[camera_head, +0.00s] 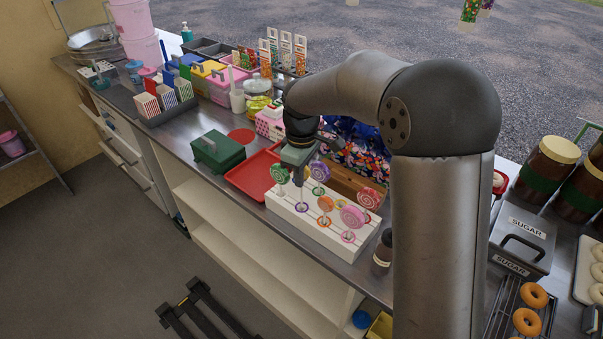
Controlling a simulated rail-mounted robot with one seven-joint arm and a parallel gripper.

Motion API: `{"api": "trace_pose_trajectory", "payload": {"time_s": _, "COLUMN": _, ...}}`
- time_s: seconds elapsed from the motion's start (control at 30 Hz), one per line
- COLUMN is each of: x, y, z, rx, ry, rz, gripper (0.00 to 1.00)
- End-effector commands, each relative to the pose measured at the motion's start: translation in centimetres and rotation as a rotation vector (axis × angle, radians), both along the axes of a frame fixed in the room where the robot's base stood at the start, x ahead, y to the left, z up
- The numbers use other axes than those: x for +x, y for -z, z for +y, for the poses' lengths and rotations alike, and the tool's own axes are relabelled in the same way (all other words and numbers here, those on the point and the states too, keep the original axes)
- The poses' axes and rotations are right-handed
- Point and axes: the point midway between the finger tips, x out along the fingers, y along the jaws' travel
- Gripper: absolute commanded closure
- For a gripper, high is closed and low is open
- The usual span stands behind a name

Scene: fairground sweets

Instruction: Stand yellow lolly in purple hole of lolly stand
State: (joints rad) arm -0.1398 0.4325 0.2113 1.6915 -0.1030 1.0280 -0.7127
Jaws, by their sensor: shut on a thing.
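The lolly stand (286,208) is a long white block with coloured rings around its holes, near the front edge of the counter. My gripper (298,179) points down over the left part of the stand, shut on what looks like a lolly. The lolly's head is hidden by the gripper, so I cannot make out its yellow colour. The purple-ringed hole (301,208) is just below the fingertips. I cannot tell whether the stick is in it.
Green (279,174), blue-purple (319,171), orange (325,203), pink (352,217) and red-pink (370,198) lollies stand close around my gripper. A red tray (240,180) and green box (217,153) are to the left. A dark bottle (382,255) stands right of the stand.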

Motion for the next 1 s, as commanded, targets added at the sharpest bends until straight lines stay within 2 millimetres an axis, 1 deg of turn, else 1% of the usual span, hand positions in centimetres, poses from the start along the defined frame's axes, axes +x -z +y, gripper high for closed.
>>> {"api": "trace_pose_trajectory", "payload": {"time_s": 0.27, "x": 0.0, "y": 0.0, "z": 0.0, "rx": 0.0, "ry": 0.0, "rz": 0.0, "gripper": 1.0}}
{"api": "trace_pose_trajectory", "payload": {"time_s": 0.63, "x": 0.0, "y": 1.2, "z": 0.0, "rx": 0.0, "ry": 0.0, "rz": 0.0, "gripper": 1.0}}
{"api": "trace_pose_trajectory", "payload": {"time_s": 1.0, "x": 0.0, "y": 1.3, "z": 0.0, "rx": 0.0, "ry": 0.0, "rz": 0.0, "gripper": 1.0}}
